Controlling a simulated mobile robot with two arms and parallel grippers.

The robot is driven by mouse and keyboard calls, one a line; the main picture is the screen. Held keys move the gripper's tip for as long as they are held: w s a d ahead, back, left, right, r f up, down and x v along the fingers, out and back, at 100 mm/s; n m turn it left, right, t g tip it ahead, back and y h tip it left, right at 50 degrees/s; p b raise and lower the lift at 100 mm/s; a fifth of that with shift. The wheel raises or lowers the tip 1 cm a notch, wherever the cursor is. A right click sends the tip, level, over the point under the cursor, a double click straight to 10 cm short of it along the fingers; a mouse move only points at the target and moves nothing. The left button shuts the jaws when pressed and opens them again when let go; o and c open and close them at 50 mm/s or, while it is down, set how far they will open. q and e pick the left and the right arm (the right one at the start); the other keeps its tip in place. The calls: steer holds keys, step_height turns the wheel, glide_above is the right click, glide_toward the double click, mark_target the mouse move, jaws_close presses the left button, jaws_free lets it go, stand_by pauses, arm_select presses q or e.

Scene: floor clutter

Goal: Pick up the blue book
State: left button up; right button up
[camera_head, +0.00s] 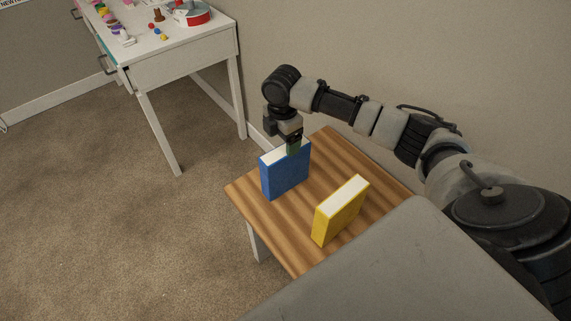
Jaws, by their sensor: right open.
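The blue book (285,176) stands upright on the far part of a small wooden table (335,150). Its white page edge faces up. My right gripper (292,147) points down at the top of the blue book, near its right end. The jaws are open; a finger overlaps the book's upper edge in the picture, and I cannot tell whether it touches. My left gripper is not in view.
A yellow book (340,210) stands upright nearer on the same table, with a gap to the blue one. A white desk (185,62) with small toys stands at the upper left. The carpet (130,230) on the left is clear. A wall is behind.

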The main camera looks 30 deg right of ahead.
mark_target(285, 169)
steer(key=f, duration=0.5)
steer(key=shift+s+d+f, duration=0.1)
steer(key=shift+d+f, duration=0.2)
steer(key=shift+c, duration=0.4)
jaws_close()
